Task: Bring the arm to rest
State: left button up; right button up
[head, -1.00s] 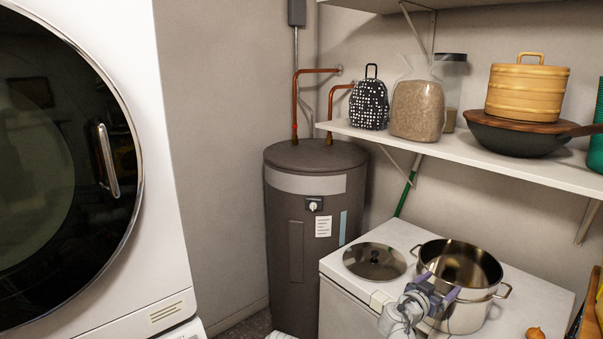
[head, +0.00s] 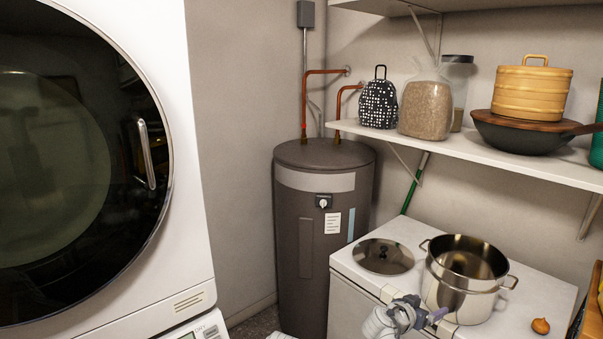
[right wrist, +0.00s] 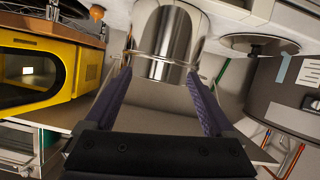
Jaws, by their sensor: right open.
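My right gripper (head: 425,318) is at the bottom of the head view, low in front of the steel pot (head: 465,278). It is open and nothing is between its purple fingers. In the right wrist view the two fingers (right wrist: 160,82) stand wide apart, with the pot (right wrist: 166,42) beyond them. I cannot tell the exact gap to the pot. The pot stands upright and uncovered on the white chest-like appliance (head: 350,270). My left gripper is not in view.
A round lid (head: 383,257) lies left of the pot, and an onion (head: 540,326) lies to its right. A dark water heater (head: 322,240) stands behind, and the stacked washer (head: 190,200) is at left. A loaded shelf (head: 480,150) hangs above.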

jog(key=s+a+f+n+g+y, duration=0.4)
jog(key=s+a+f+n, duration=0.2)
jog(key=s+a, duration=0.3)
jog(key=s+a+f+n+g+y, duration=0.4)
jog(key=s+a+f, duration=0.4)
jog(key=a, duration=0.9)
jog(key=shift+s+n+g+y, duration=0.3)
jog(key=shift+s+n+y, duration=0.5)
jog(key=shift+s+n, duration=0.3)
